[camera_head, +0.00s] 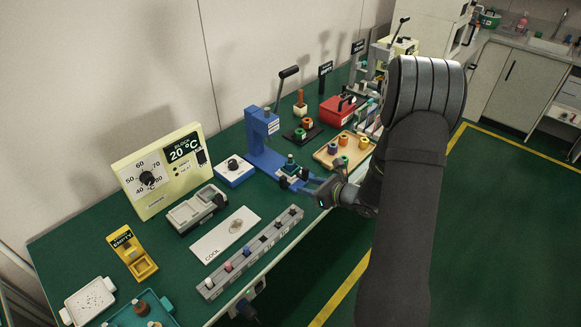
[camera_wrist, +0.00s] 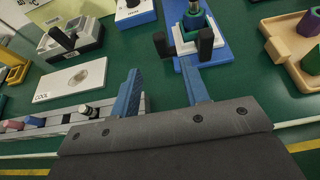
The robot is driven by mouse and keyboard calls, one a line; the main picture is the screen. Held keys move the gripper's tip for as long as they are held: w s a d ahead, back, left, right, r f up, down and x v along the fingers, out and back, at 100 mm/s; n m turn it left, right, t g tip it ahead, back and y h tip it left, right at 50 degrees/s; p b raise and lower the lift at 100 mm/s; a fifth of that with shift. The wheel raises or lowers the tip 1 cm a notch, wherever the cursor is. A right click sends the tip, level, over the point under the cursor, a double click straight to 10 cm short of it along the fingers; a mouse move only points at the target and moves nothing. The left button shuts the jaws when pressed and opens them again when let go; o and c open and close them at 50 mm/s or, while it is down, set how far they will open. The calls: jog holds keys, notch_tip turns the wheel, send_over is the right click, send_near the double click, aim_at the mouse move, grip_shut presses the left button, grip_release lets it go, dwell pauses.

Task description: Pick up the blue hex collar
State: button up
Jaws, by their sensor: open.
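A purplish-blue collar (camera_head: 332,149), the nearest match to the blue hex collar, stands on the wooden tray (camera_head: 322,156) right of the blue press. In the wrist view it looks purple (camera_wrist: 309,22) and is cut by the right edge. A green collar (camera_head: 343,160) stands close to it, as the wrist view also shows (camera_wrist: 312,61). Orange and other collars share the tray. My gripper (camera_head: 306,187) is open and empty in front of the press, left of the tray. Its two blue fingers are spread in the wrist view (camera_wrist: 160,90).
The blue press (camera_head: 262,135) holds a green piece on its base, just beyond my fingers. A grey rack (camera_head: 268,238) with coloured parts lies along the front edge. A white COOL plate (camera_head: 212,246) lies behind it. A red box (camera_head: 338,110) stands behind the tray.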

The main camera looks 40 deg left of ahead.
dwell(0.4)
jog(key=o, duration=0.3)
